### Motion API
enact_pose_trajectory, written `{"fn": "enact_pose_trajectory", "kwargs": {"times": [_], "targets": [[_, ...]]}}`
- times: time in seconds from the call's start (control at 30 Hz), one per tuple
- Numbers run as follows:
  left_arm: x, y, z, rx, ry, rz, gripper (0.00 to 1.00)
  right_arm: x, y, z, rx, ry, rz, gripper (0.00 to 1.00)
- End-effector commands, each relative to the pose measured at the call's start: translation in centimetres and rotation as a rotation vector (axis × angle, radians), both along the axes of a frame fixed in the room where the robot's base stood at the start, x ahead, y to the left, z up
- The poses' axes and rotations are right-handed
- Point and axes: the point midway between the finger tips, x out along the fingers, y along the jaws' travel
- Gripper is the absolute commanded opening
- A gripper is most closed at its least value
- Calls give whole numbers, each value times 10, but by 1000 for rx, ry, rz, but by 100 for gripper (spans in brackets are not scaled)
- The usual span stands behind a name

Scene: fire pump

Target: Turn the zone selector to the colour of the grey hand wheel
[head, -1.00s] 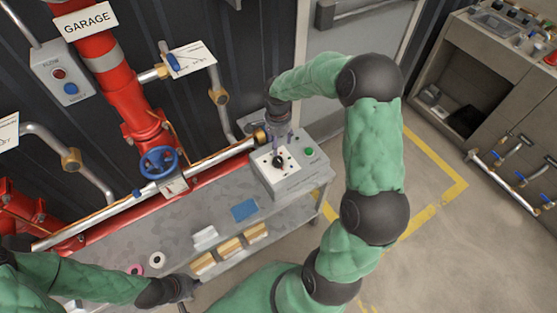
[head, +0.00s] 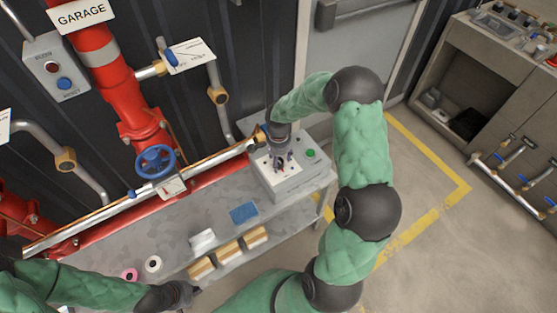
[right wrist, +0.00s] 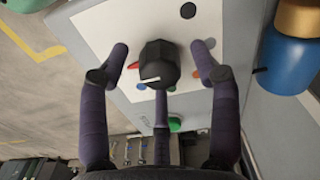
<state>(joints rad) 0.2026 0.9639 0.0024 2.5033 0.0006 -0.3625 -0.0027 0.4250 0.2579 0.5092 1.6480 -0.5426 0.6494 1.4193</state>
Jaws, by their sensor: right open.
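The zone selector is a black knob (right wrist: 158,64) on a white plate (right wrist: 105,25) with coloured dots, on a grey box (head: 300,180). Its white pointer mark faces the lower left in the right wrist view. A red mark (right wrist: 133,65) and a black dot (right wrist: 188,11) show on the plate; other dots are partly hidden. My right gripper (right wrist: 161,50) is open, its fingers on either side of the knob, apart from it. In the head view, my right gripper (head: 277,162) hides the knob. My left gripper (head: 186,293) is low at left; its jaws are unclear. I see no grey hand wheel.
A blue hand wheel (head: 155,161) sits on the red pipe. A green button (head: 310,153) is beside the plate. The bench (head: 190,215) holds a blue pad (head: 243,213), tape rolls and several sponge-like blocks. A blue cylinder (right wrist: 290,62) stands close by the box.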

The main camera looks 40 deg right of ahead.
Motion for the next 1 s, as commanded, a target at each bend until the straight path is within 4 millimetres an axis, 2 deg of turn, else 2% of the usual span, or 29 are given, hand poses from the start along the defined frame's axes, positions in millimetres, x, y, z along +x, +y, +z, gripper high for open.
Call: {"fn": "enact_pose_trajectory", "kwargs": {"times": [0.13, 0.17, 0.33, 0.37, 0.73, 1.0], "targets": [[0, 0, 0, 0, 0, 0, 0, 0, 0, 0, 0, 0, 0, 63], [0, 0, 0, 0, 0, 0, 0, 0, 0, 0, 0, 0, 0, 58], [0, 0, 0, 0, 0, 0, 0, 0, 0, 0, 0, 0, 0, 10], [0, 0, 0, 0, 0, 0, 0, 0, 0, 0, 0, 0, 0, 7], [0, 0, 2, 0, 0, 0, 0, 0, 0, 0, 1, 1, 43, 7], [0, 0, 7, 0, 0, 0, 0, -1, 1, 0, 2, 2, 209, 7]]}}
